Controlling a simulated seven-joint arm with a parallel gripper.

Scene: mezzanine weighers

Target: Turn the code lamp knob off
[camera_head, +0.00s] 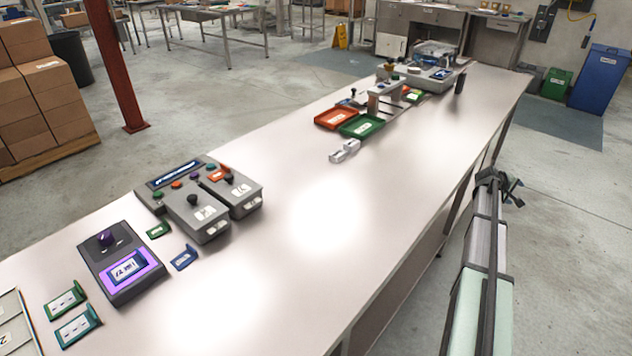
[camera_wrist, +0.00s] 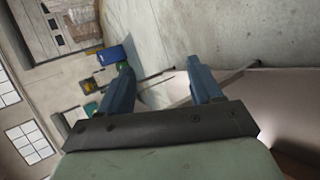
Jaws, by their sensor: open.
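A dark box with a purple-framed panel stands at the near left of the table in the head view, with a purple knob (camera_head: 107,238) on top. Behind it is a grey control unit (camera_head: 165,180) with a display strip, small coloured buttons and two black knobs, one at the front left (camera_head: 193,200) and one at the right (camera_head: 229,177). The labels are too small to read, so I cannot tell which knob is the code lamp knob. My gripper (camera_head: 513,190) is off the table's right edge, far from these boxes. Its two fingers (camera_wrist: 163,82) are apart and empty in the wrist view.
The long pale table (camera_head: 300,260) is clear across its near middle and right. Green and blue cards lie around the purple-framed box. An orange tray (camera_head: 335,117), a green tray (camera_head: 361,126) and small white blocks (camera_head: 345,151) are further back. A red post (camera_head: 115,65) stands beyond the left edge.

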